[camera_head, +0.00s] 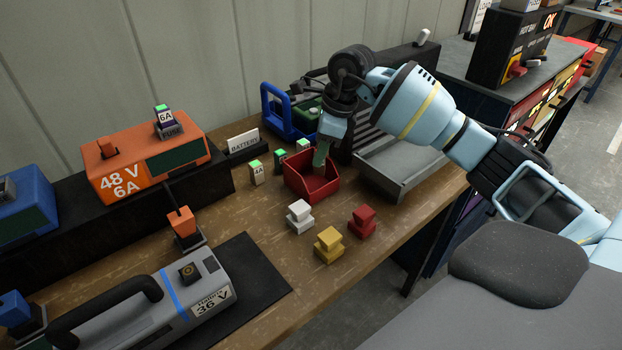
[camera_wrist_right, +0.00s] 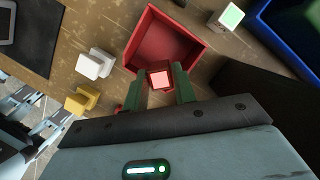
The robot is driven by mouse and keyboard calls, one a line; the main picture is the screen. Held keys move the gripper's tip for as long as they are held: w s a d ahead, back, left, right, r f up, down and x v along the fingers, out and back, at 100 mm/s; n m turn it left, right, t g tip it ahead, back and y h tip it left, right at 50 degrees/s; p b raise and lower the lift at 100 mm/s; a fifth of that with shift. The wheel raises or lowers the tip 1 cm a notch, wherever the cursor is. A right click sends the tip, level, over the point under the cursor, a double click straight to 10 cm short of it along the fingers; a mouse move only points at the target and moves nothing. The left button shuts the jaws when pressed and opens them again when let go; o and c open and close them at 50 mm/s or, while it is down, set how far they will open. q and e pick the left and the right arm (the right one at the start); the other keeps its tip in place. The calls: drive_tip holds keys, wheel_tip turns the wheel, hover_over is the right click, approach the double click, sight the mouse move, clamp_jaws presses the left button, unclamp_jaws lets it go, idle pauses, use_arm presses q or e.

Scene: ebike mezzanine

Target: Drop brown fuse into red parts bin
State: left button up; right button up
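The red parts bin (camera_head: 312,186) stands on the wooden workbench, and its open inside shows in the right wrist view (camera_wrist_right: 172,40). My right gripper (camera_head: 321,155) points down over the bin with its green fingers reaching to the opening. In the right wrist view the fingers (camera_wrist_right: 161,88) close on both sides of a small block with a lit pinkish-red top, which I take to be the brown fuse (camera_wrist_right: 160,79). Its lower body is mostly hidden, and it is hidden in the head view.
White (camera_head: 300,216), yellow (camera_head: 329,245) and red (camera_head: 362,221) plugs stand in front of the bin. Green-topped fuses, one marked 4A (camera_head: 256,173), stand to its left. A grey tray (camera_head: 398,165) is at the right, a blue holder (camera_head: 284,122) behind.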

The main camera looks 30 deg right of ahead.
drive_tip(key=o, duration=0.4)
drive_tip(key=v, duration=0.8)
drive_tip(key=shift+f, duration=0.1)
idle(0.5)
